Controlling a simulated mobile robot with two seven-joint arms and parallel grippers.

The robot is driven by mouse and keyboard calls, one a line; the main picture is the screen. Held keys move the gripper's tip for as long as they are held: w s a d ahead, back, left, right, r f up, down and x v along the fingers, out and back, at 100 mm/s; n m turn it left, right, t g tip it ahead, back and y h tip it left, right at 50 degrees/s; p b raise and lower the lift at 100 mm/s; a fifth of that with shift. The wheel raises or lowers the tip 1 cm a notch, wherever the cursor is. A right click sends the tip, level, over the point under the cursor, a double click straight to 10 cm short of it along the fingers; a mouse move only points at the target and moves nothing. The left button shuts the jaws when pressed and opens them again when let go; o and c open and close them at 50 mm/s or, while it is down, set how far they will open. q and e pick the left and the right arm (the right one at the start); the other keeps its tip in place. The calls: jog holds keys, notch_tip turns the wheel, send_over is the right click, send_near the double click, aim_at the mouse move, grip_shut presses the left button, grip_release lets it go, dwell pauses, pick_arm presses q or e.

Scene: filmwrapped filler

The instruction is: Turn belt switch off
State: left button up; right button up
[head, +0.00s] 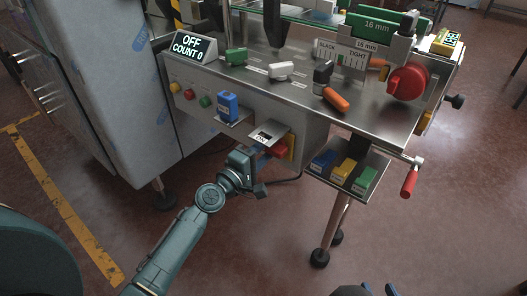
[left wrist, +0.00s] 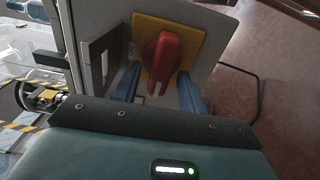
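The belt switch is a red rotary knob (left wrist: 162,58) on a yellow plate (left wrist: 196,36), on the machine's side. In the head view the red knob (head: 279,149) shows partly, under a small metal ledge. My left gripper (left wrist: 158,82) is open, with one blue finger on each side of the knob and small gaps visible. In the head view its fingers are mostly hidden by its own wrist. The display (head: 190,47) reads "OFF COUNT 0".
A blue block (head: 228,106) sits on a front ledge. A lower shelf holds blue, yellow and green boxes (head: 344,170). A black cable (left wrist: 258,95) hangs nearby.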

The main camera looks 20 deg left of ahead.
pick_arm(q)
jog(key=shift+s, duration=0.1)
jog(key=b+v, duration=0.2)
jog(key=v, duration=1.1)
pick_arm(e)
jog(key=shift+s+d+r+t, duration=0.3)
jog(key=shift+d+t, duration=0.1)
jog(key=shift+d, duration=0.05)
